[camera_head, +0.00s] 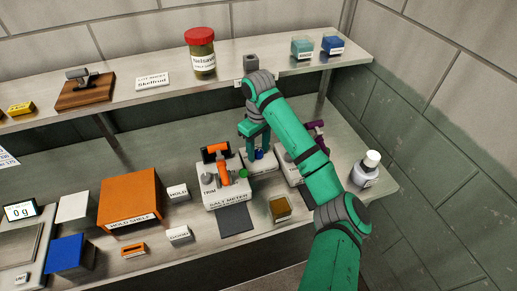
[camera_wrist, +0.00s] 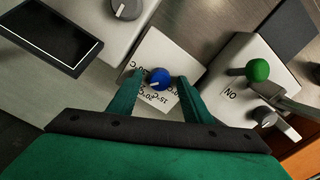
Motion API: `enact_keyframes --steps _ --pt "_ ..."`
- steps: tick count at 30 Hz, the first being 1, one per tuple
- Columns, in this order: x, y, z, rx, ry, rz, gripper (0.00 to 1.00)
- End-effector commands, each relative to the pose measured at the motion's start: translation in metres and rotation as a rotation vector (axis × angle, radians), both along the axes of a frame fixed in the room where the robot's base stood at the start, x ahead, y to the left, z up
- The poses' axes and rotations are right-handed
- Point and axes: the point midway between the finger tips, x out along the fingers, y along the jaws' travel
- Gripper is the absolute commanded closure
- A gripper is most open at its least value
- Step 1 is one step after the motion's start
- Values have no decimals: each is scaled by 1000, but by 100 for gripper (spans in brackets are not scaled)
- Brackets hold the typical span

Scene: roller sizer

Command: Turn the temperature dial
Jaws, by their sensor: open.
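The temperature dial is a small blue knob (camera_wrist: 159,78) with a white pointer mark. It sits on a white box (camera_wrist: 150,50) with degree labels that read upside down in the wrist view. In the wrist view, my gripper (camera_wrist: 159,80) is open, with one green finger on each side of the dial. Small gaps seem to show between fingers and dial; I cannot tell how deep the fingertips reach.
The salt meter (camera_head: 230,194), with orange parts and a green ball knob (camera_wrist: 257,70), stands close by. Another white box with a grey knob (camera_wrist: 126,8) is on the other side. A white-capped bottle (camera_head: 366,170) stands at right. A shelf (camera_head: 225,76) runs above the bench.

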Motion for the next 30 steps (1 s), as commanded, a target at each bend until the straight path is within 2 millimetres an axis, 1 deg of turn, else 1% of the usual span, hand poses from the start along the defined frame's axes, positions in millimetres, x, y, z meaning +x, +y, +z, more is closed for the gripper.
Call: enact_keyframes --steps 5,12,16,21,30 --pt "1 -1 15 -2 -4 1 55" --pt "1 -1 51 -4 -4 -1 55" --pt "1 -1 65 -2 -4 0 55" --pt "0 -1 74 -1 -1 0 55" --pt "0 0 75 -1 -1 0 55"
